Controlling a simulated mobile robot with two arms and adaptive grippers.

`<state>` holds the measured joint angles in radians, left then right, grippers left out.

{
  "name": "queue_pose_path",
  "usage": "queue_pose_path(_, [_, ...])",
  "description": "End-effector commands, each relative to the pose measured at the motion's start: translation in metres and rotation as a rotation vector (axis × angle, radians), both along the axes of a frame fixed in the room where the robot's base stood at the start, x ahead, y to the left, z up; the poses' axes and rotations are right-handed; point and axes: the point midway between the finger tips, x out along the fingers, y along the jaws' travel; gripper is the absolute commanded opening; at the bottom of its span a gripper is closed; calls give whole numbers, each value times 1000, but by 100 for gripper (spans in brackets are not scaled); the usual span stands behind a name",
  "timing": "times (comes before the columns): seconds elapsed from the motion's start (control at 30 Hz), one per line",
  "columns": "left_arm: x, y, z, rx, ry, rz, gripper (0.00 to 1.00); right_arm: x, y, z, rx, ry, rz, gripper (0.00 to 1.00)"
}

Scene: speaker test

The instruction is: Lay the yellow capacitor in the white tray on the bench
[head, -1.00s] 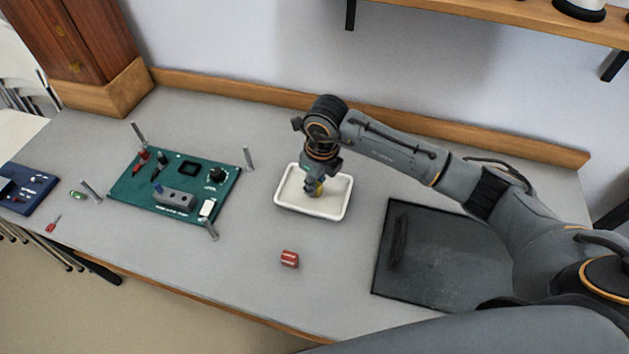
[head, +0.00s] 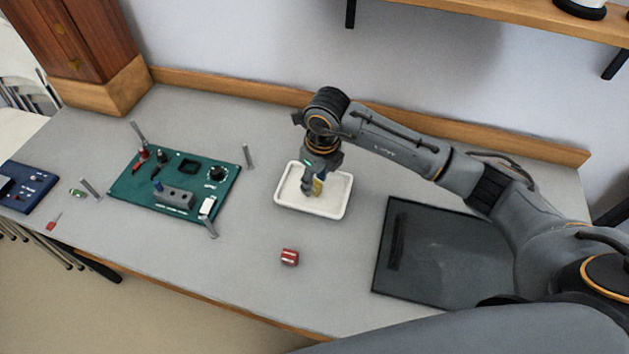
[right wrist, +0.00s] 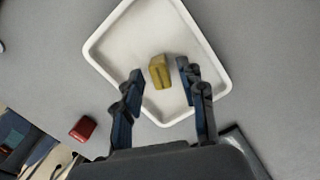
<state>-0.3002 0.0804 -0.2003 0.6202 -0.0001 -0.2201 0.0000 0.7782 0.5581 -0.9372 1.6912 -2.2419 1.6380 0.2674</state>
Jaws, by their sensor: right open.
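The yellow capacitor (right wrist: 160,72) is a small block inside the white tray, seen in the right wrist view between and a little beyond my fingertips. It also shows partly behind my gripper in the head view (head: 318,187). The white tray (head: 328,214) is shallow with a raised rim and sits on the grey bench; its rim also shows in the right wrist view (right wrist: 102,68). My right gripper (right wrist: 160,72) is open over the tray, with a gap on each side of the capacitor. In the head view my right gripper (head: 312,188) points down into the tray. My left gripper does not show.
A red component (head: 289,257) lies on the bench in front of the tray. A green circuit board (head: 135,187) with several posts around it is at left. A dark mat (head: 450,255) lies at right.

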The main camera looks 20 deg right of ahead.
Motion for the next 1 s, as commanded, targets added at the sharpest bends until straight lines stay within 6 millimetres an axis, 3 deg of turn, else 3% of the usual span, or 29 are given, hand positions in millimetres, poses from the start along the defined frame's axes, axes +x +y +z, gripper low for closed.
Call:
queue_pose_path(0.3, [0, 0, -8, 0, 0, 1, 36, -6, -5, 68, -1, -6, 1, 40])
queue_pose_path(0.5, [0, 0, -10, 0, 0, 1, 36, -9, -7, 96, -1, -3, 1, 40])
queue_pose_path(1.0, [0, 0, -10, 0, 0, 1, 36, -11, -7, 105, -1, 0, -1, 40])
